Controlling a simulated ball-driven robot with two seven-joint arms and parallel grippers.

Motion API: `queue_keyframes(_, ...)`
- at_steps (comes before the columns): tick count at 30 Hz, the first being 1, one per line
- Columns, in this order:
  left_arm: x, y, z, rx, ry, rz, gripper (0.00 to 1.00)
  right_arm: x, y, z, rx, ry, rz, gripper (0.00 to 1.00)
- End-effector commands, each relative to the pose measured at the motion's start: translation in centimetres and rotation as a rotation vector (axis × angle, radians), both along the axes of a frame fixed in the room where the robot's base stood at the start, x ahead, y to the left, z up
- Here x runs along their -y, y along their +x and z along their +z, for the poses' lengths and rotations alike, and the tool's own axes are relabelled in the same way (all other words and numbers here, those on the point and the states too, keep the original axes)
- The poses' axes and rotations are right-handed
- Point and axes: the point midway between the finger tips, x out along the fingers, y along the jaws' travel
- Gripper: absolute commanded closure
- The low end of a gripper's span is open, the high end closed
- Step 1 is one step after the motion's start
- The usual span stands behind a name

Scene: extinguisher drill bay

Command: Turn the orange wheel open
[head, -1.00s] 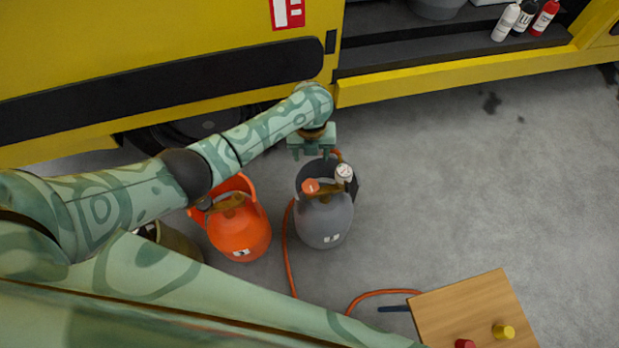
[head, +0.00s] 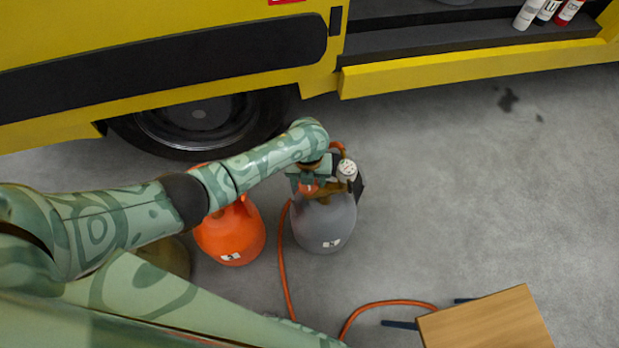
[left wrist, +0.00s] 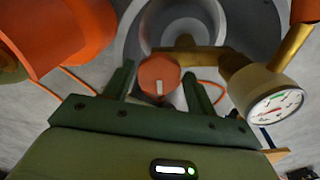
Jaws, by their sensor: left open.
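The orange wheel (left wrist: 160,76) is a small round knob with a pale mark, on the brass valve (left wrist: 188,55) of a grey gas cylinder (head: 325,225). In the head view the wheel (head: 308,187) shows just under my left gripper (head: 312,180). In the left wrist view my left gripper (left wrist: 160,85) is open, with one finger on each side of the wheel. I cannot tell whether the fingers touch it. A round white pressure gauge (head: 347,170) sits to the right of the wheel. My right gripper is not in view.
An orange cylinder (head: 232,235) stands close on the left. An orange hose (head: 283,270) runs along the floor beside the grey cylinder. A wooden table (head: 485,320) is at lower right. A yellow truck (head: 430,75) stands behind. Floor to the right is clear.

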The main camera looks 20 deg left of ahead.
Motion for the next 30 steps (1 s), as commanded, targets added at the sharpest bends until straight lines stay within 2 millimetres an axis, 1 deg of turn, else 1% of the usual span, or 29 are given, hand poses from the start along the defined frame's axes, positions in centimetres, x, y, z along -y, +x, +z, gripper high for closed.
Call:
queue_keyframes(5,0.0,0.0,0.1,0.001,0.000,0.000,0.43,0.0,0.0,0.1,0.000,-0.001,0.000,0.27)
queue_keyframes(9,0.0,0.0,0.1,0.001,0.000,0.000,0.76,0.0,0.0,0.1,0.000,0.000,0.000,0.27)
queue_keyframes(15,0.0,0.0,0.1,0.000,0.000,0.005,0.75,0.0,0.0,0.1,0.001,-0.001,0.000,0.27)
queue_keyframes(20,0.0,0.0,0.2,0.000,0.001,0.042,0.75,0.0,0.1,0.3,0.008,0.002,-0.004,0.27)
queue_keyframes(26,-0.1,-0.1,0.3,-0.001,0.002,0.152,0.75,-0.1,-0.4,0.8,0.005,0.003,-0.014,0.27)
queue_keyframes(30,-0.1,-0.1,0.3,0.000,0.001,0.269,0.75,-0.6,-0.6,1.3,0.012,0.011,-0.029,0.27)
